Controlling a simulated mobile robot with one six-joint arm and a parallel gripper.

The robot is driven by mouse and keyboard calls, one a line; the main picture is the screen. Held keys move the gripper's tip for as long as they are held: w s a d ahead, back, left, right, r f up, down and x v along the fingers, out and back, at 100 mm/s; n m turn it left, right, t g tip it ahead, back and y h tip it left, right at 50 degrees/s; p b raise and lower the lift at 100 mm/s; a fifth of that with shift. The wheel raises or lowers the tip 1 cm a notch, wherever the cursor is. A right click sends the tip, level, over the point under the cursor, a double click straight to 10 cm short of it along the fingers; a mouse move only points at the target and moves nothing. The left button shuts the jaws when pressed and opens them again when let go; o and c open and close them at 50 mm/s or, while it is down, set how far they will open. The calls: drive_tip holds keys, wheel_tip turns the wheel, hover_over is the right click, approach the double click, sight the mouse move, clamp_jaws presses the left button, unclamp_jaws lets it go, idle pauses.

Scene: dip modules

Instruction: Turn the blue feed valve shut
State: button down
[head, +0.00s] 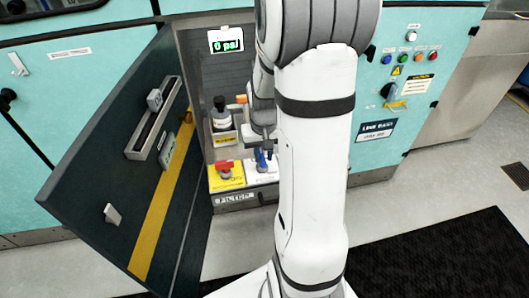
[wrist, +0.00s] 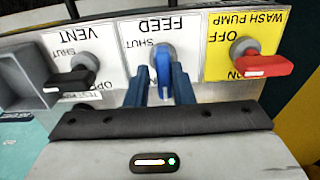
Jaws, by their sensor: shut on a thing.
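The blue feed valve handle (wrist: 162,70) sits on a white panel marked FEED and SHUT (wrist: 140,40), which appears upside down in the wrist view. The handle points toward my gripper, away from its round hub. My gripper (wrist: 160,88) has one dark blue finger on each side of the handle and is shut on it. In the head view the blue handle (head: 262,160) shows low inside the open cabinet, partly hidden by my arm and gripper (head: 268,145).
Beside it are a red wash pump handle (wrist: 262,67) on a yellow panel and a black vent handle (wrist: 75,75). The cabinet door (head: 120,170) stands open at left. A display (head: 227,45) reads 0 psi. Bottles (head: 221,115) stand on a shelf above.

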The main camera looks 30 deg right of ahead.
drive_tip(key=shift+a, duration=0.1)
drive_tip(key=shift+m, duration=1.5)
drive_tip(key=m, duration=0.6)
drive_tip(key=shift+a+p, duration=0.1)
drive_tip(key=shift+p, duration=0.25)
drive_tip(key=m, duration=0.5)
drive_tip(key=shift+s+f+m, duration=0.1)
drive_tip(key=shift+m, duration=1.8)
drive_tip(key=c, duration=1.4)
unclamp_jaws()
